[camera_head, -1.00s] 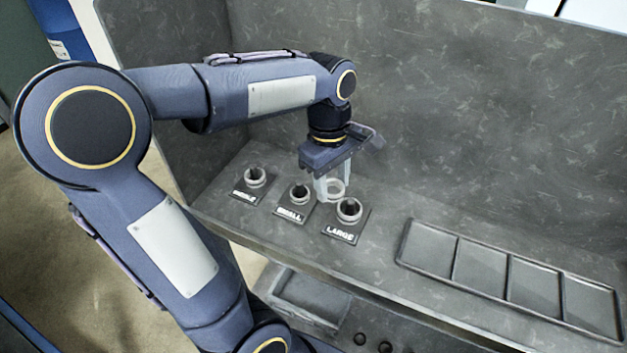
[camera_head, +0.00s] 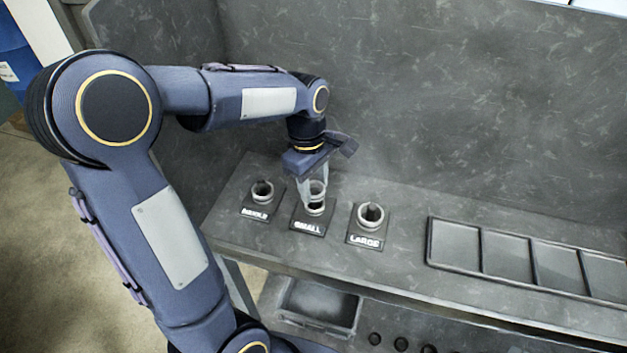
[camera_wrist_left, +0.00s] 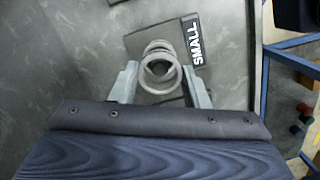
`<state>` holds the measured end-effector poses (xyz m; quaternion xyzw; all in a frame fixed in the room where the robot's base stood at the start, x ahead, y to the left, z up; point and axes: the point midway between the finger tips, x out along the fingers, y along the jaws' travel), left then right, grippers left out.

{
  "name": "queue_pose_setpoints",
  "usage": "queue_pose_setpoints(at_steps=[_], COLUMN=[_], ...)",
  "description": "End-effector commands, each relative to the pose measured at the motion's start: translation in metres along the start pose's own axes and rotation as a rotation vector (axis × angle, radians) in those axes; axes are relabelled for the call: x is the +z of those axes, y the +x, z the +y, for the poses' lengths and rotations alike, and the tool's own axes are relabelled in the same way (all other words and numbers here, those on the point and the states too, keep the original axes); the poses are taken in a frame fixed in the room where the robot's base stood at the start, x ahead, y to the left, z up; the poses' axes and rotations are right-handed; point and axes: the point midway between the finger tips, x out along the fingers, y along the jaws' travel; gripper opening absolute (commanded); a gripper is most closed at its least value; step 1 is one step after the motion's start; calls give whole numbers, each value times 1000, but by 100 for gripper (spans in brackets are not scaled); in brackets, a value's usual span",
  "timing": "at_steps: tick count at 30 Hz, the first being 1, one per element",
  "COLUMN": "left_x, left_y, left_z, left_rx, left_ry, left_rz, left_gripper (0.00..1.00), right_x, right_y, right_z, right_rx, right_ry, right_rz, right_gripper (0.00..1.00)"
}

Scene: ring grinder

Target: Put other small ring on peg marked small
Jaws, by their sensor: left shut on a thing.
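My left gripper (camera_head: 312,190) is shut on a small grey ring (camera_head: 318,186) and holds it just above the peg marked SMALL. In the left wrist view the held ring (camera_wrist_left: 160,88) sits between the two fingertips, nearly in line with the peg. Another ring (camera_head: 315,208) is around the SMALL peg, low on its dark base (camera_head: 308,228). The SMALL label (camera_wrist_left: 197,40) shows clear in the left wrist view. The held ring and gripper partly hide the peg. I cannot tell whether the held ring touches the peg top. My right gripper is not in view.
The MIDDLE peg base (camera_head: 262,200), with a ring, stands left, and the LARGE peg base (camera_head: 365,238), with a ring, right. An empty compartment tray (camera_head: 480,232) lies further right. A grey wall (camera_head: 430,100) rises behind the bench.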

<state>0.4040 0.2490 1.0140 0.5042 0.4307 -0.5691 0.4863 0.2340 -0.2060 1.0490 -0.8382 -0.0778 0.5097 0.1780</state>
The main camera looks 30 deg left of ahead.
Motion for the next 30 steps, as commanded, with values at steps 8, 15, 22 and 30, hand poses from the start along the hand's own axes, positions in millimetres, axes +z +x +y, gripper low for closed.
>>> queue_pose_setpoints(at_steps=[8, 15, 22, 30], left_x=[-2, -2, -2, -2], left_y=[19, 18, 18, 17], left_z=[0, 0, 0, 0], left_rx=[0, 0, 0, -1], left_ry=[0, 0, 0, 1], left_rz=[0, 0, 0, 0], left_gripper=[18, 18, 18, 18], right_x=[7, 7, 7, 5], right_y=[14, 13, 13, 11], right_z=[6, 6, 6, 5], right_rx=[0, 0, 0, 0], right_ry=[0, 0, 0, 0], right_rz=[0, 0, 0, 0], right_gripper=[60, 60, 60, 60])
